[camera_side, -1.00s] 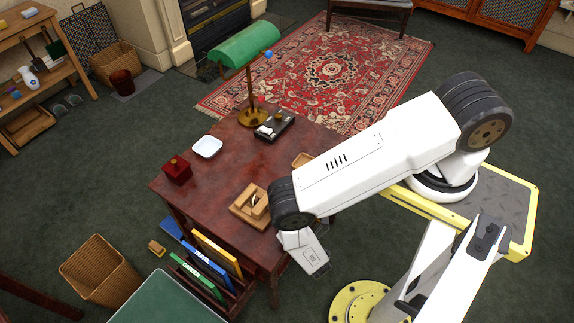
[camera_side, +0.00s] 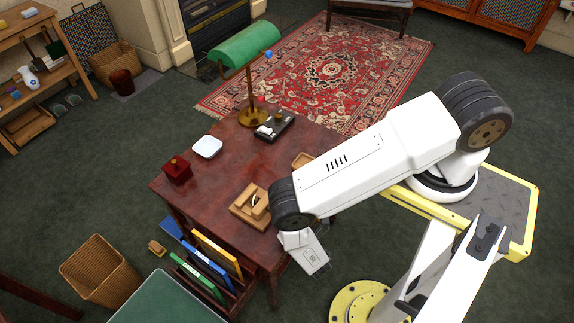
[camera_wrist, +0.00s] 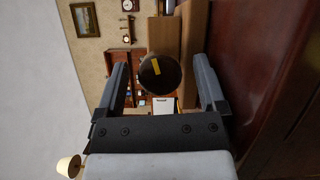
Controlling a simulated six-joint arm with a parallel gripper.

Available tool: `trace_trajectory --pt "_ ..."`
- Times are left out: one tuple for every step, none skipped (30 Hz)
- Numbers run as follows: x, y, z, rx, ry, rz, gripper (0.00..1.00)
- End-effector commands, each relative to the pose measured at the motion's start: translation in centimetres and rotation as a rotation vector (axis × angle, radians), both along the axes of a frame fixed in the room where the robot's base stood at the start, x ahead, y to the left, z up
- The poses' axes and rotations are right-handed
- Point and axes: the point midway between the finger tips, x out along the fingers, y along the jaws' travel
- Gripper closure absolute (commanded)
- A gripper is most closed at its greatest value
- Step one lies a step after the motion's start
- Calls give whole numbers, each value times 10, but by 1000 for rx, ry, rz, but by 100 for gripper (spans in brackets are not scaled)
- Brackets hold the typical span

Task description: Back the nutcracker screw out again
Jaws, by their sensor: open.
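The wooden nutcracker (camera_side: 243,210) sits on the near right part of the dark red table, with a dark curved part in its opening. Its wooden body (camera_wrist: 192,32) also shows in the wrist view. The round dark screw knob (camera_wrist: 160,75), with a yellow mark on its face, sits between the fingers of my gripper (camera_wrist: 163,62). My gripper is open, with visible gaps between each finger and the knob. In the side view my wrist hides the knob and the fingertips.
On the table (camera_side: 221,173) are a red box (camera_side: 177,172), a white dish (camera_side: 207,146), a brass stand (camera_side: 250,95) and a dark tray (camera_side: 273,127). The table's middle is clear.

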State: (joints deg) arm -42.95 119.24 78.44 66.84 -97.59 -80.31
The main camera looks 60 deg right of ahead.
Motion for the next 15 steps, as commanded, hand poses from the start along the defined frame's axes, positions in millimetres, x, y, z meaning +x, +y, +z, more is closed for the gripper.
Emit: trace_trajectory --pt "-1 1 0 0 0 1 10" --pt "-1 1 0 0 0 1 10" --pt "-2 1 0 0 0 1 10" --pt "-3 2 0 0 0 2 10" --pt "-4 2 0 -1 1 2 10" --pt "-5 3 0 -1 1 3 10" --pt "-6 3 0 0 2 3 10" --pt "-7 4 0 0 2 3 10" --pt "-9 5 0 0 2 3 10" --pt "-11 6 0 0 2 4 10" --pt "-13 7 0 0 3 4 10" --pt "-15 8 0 1 1 4 10" --pt "-17 8 0 1 1 5 10" --pt "-19 9 0 1 1 5 10" --pt "-22 10 0 -1 1 5 10"
